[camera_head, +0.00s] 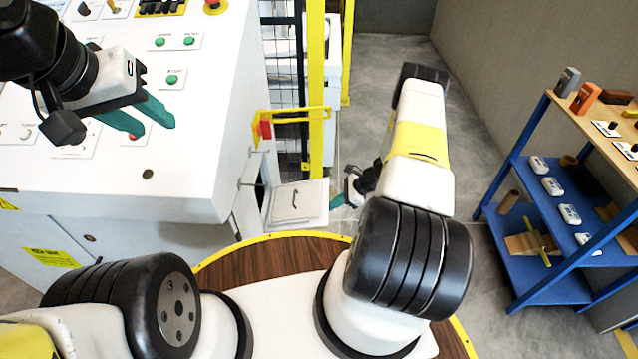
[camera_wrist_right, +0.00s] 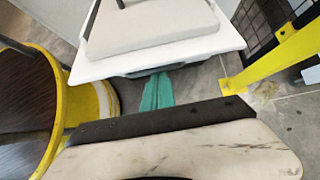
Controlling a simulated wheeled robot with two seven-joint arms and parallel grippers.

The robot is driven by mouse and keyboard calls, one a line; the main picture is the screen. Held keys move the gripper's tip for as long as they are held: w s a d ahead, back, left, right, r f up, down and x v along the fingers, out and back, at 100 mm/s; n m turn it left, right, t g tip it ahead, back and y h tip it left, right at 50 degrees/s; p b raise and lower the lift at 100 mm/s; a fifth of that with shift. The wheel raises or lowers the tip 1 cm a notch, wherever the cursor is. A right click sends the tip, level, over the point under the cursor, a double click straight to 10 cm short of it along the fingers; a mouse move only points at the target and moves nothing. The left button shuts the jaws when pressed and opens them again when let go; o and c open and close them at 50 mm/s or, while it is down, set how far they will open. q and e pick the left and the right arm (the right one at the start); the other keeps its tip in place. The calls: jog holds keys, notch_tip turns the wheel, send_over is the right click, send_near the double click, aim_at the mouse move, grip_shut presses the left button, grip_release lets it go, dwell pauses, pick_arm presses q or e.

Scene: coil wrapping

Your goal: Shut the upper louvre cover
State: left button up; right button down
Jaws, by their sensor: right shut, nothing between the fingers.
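A white flap with a small dark handle (camera_head: 295,203), which may be the upper louvre cover, stands out from the right side of the white machine, so it looks open. Its slats cannot be made out. The same flap (camera_wrist_right: 150,45) fills the top middle of the right wrist view. My right gripper (camera_head: 337,202) is at the flap's right edge. In the right wrist view its green fingers (camera_wrist_right: 157,92) are together and empty, with tips at the flap's near edge; contact cannot be told. My left gripper (camera_head: 155,127) is open and empty above the machine's control panel.
A yellow post (camera_head: 316,90) and black mesh fence stand behind the flap. A yellow bracket with a red part (camera_head: 265,130) is just above it. A blue shelf rack (camera_head: 545,225) stands at the right. Grey floor between post and rack is partly clear.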

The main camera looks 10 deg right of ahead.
jog(key=a+r+h, duration=0.1)
jog(key=r+h, duration=0.1)
jog(key=r, duration=0.1)
jog(key=w+a+r+g+h, duration=0.1)
jog(key=a+r, duration=0.1)
jog(key=r, duration=0.2)
jog(key=a+r+h, duration=0.1)
jog(key=r+h, duration=0.1)
jog(key=r, duration=0.2)
jog(key=shift+w+a+g+h, duration=0.15)
jog(key=shift+a+g+h, duration=0.15)
jog(key=shift+a, duration=0.1)
jog(key=shift+a+r, duration=0.1)
jog(key=shift+r, duration=0.3)
jog(key=w+a+r, duration=0.3)
jog(key=a+r, duration=0.4)
jog(key=a, duration=0.4)
jog(key=shift+w+a+r, duration=0.15)
jog(key=shift+w+r, duration=0.05)
jog(key=shift+r, duration=0.1)
